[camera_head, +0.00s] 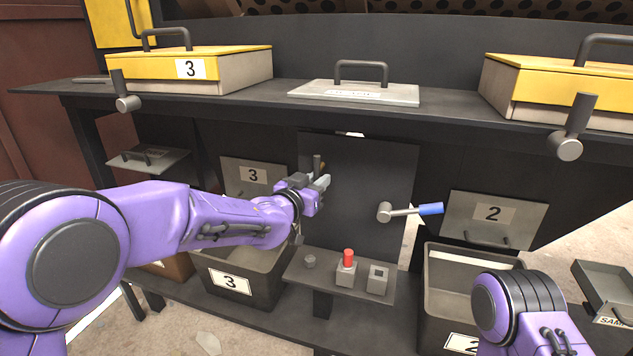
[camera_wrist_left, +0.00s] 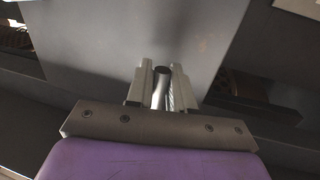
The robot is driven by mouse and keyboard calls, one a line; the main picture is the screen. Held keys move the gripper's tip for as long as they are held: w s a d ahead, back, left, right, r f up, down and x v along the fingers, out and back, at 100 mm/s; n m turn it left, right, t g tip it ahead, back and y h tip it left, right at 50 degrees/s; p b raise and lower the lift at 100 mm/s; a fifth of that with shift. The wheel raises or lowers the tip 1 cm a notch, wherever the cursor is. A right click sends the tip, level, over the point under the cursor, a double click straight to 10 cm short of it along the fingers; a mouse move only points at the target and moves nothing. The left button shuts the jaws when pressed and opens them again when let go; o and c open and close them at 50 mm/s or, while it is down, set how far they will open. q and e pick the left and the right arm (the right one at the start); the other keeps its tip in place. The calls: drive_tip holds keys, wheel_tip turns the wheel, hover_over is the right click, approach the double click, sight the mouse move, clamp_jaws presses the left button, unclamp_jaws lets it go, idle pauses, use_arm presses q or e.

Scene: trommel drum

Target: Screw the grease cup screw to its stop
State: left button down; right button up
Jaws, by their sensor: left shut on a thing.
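My left gripper (camera_head: 322,184) is at the upper left part of the dark panel below the counter. In the left wrist view its two fingers (camera_wrist_left: 162,90) are shut around a grey metal rod, which looks like the handle of the grease cup screw (camera_wrist_left: 161,88). In the head view a short upright grey bar of the screw (camera_head: 317,165) shows just above the fingertips. The rest of the screw and its seat are hidden by the gripper. My right arm shows at the lower right, but its gripper is out of the picture.
A crank with a blue grip (camera_head: 430,209) sticks out right of my left gripper. A small shelf (camera_head: 330,285) below carries a red button (camera_head: 348,258). Bins stand either side, bin 3 (camera_head: 245,264) and bin 2 (camera_head: 474,256). The counter edge (camera_head: 250,104) overhangs above.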

use_arm(q)
drive_tip(key=c, duration=1.2)
unclamp_jaws()
drive_tip(key=shift+f, duration=0.15)
drive_tip(key=shift+o, duration=0.2)
drive_tip(key=b+v, duration=0.1)
drive_tip(key=v, duration=0.9)
drive_tip(key=shift+s+a+b, duration=0.15)
drive_tip(key=shift+s+b, duration=0.1)
drive_tip(key=shift+b, duration=0.1)
